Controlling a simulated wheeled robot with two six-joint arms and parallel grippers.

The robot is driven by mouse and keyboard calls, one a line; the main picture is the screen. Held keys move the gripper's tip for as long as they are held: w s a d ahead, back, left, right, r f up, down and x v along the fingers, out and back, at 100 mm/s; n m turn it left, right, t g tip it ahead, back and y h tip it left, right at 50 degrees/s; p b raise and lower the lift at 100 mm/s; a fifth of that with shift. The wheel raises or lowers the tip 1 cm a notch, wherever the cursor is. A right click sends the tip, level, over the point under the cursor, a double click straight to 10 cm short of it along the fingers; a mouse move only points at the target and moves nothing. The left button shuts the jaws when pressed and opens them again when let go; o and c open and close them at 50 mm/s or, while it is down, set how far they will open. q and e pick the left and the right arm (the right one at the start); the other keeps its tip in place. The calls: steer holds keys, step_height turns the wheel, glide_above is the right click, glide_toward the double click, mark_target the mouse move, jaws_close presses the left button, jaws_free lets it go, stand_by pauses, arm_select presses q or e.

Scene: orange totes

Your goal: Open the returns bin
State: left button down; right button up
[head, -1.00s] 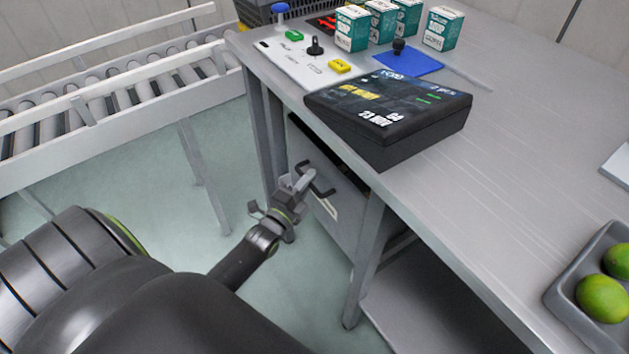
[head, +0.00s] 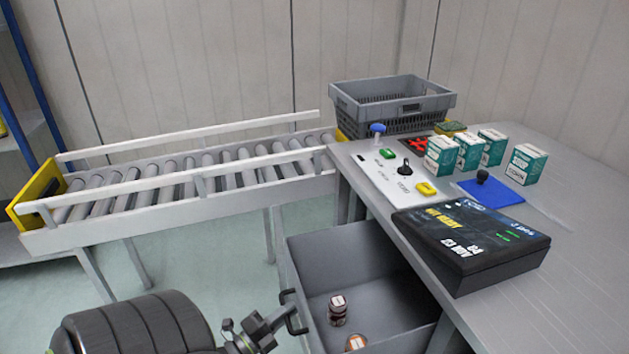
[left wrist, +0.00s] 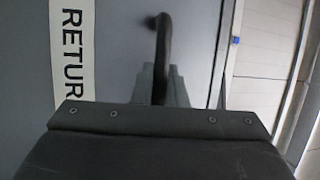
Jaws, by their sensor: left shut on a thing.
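The returns bin (head: 302,262) is a grey drawer under the table, pulled out with its inside showing. Its front with a white label reading "RETUR" (left wrist: 73,50) fills the left of the left wrist view. Its dark handle (head: 291,312) is on the front face; it also shows in the left wrist view (left wrist: 160,38). My left gripper (head: 268,326) is shut on the handle. Inside the bin lie a jar with a reddish-brown body (head: 337,310) and an orange-rimmed item (head: 356,342). My right gripper is not in view.
The table (head: 575,250) carries a black display (head: 470,245), a control panel (head: 385,170), several teal-and-white boxes (head: 525,163), a blue mat (head: 492,194) and a grey crate (head: 392,103). A roller conveyor (head: 180,185) stands at the left. Floor in front of the bin is open.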

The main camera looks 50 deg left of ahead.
arm_select(q)
steer(key=s+a, duration=0.3)
steer(key=s, duration=0.4)
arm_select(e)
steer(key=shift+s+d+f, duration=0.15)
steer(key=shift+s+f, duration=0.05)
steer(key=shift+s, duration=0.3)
arm_select(q)
steer(key=shift+s, duration=0.1)
steer(key=c, duration=1.5)
jaws_free()
steer(key=shift+o, duration=0.2)
